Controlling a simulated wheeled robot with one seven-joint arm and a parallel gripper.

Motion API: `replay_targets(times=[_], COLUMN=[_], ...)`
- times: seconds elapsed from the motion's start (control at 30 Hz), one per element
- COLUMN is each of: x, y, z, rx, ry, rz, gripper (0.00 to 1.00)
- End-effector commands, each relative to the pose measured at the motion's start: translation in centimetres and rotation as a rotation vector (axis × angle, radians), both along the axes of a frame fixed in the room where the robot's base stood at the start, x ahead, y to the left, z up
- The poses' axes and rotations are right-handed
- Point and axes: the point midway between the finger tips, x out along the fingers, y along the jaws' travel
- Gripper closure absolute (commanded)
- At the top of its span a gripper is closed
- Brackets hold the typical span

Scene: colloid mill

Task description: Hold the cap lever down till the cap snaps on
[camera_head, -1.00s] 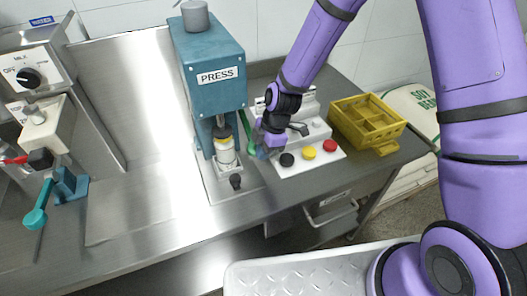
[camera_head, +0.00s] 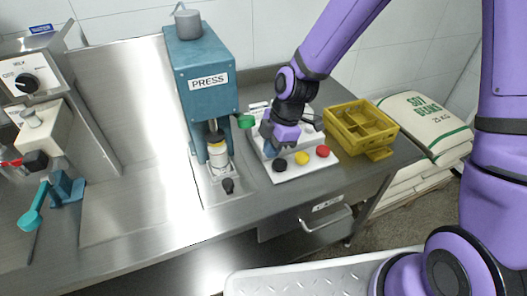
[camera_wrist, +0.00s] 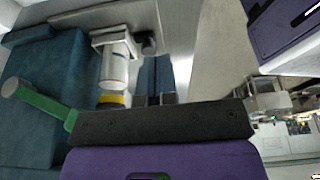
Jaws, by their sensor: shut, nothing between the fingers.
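The teal press (camera_head: 205,105) stands on the steel counter. Its green cap lever (camera_head: 245,121) sticks out on its right side, raised. A white bottle (camera_head: 219,168) with a yellow cap (camera_head: 216,147) stands upright under the press ram. The bottle (camera_wrist: 115,68) and its yellow cap (camera_wrist: 112,100) also show in the wrist view. Whether the cap is fully seated is unclear. My gripper (camera_head: 270,149) is shut and empty, right of the bottle and below the lever, touching neither.
A white panel (camera_head: 290,174) with black, yellow and red buttons lies close under my gripper. A yellow divided crate (camera_head: 385,153) stands to the right. A black knob (camera_head: 228,186) sits in front of the bottle.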

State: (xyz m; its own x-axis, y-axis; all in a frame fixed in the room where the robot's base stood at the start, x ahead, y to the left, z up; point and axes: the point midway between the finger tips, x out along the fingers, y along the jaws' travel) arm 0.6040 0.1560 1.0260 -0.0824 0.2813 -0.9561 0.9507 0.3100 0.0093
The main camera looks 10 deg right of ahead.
Motion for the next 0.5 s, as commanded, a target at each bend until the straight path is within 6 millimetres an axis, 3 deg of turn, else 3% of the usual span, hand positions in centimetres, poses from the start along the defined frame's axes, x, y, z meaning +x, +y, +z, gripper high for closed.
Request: replay_targets(times=[0.2, 0.5], x=[-1.3, -1.8], y=[-1.2, -1.5], z=[1.8, 2.3], rx=[0.000, 0.000], ry=[-0.001, 0.000], rz=[-0.002, 0.000], gripper=[1.00, 1.00])
